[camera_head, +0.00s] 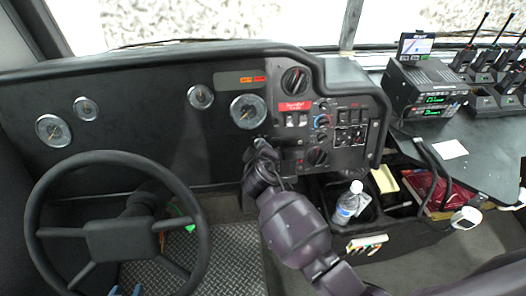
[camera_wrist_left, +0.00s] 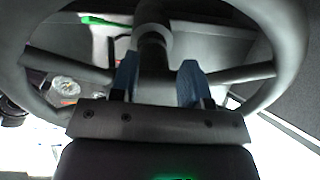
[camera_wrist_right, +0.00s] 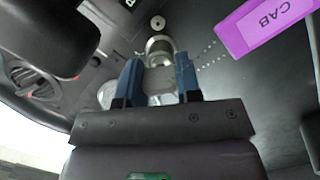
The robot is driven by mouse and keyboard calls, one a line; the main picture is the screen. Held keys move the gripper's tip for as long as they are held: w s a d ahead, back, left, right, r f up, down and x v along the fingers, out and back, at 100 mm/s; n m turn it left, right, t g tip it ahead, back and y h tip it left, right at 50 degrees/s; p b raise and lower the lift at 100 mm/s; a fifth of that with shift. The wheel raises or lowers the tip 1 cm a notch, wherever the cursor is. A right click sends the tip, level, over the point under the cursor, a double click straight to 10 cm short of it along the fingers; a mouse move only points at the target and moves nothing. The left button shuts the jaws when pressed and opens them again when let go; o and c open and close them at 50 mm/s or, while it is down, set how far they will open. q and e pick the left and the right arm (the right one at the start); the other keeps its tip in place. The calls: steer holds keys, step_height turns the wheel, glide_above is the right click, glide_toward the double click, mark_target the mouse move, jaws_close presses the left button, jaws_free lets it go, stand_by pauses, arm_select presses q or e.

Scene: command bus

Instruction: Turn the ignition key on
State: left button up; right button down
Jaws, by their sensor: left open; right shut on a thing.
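My right gripper (camera_head: 259,146) is at the dashboard panel, below the right-hand gauge, and its arm hides much of that spot. In the right wrist view its two blue fingers (camera_wrist_right: 160,82) are shut on a grey ignition key (camera_wrist_right: 160,84). The key is in front of a silver round ignition lock (camera_wrist_right: 160,46) on the black panel. The key's exact turn angle is hard to tell. My left gripper (camera_head: 126,290) shows only its blue fingertips at the bottom edge, near the steering wheel (camera_head: 115,158). In the left wrist view its fingers (camera_wrist_left: 160,82) are open and empty, facing the wheel.
A purple CAB tag (camera_wrist_right: 265,22) is on the panel near the lock. Knobs and switches (camera_head: 323,122) lie right of my right gripper. A water bottle (camera_head: 347,204) stands in the console below. Radios (camera_head: 425,88) sit on the right-hand shelf.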

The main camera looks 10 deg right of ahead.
steer(key=c, duration=0.8)
jaws_free()
steer(key=p+v, duration=0.1)
steer(key=v, duration=1)
steer(key=shift+p, duration=0.4)
steer(key=shift+f, duration=0.15)
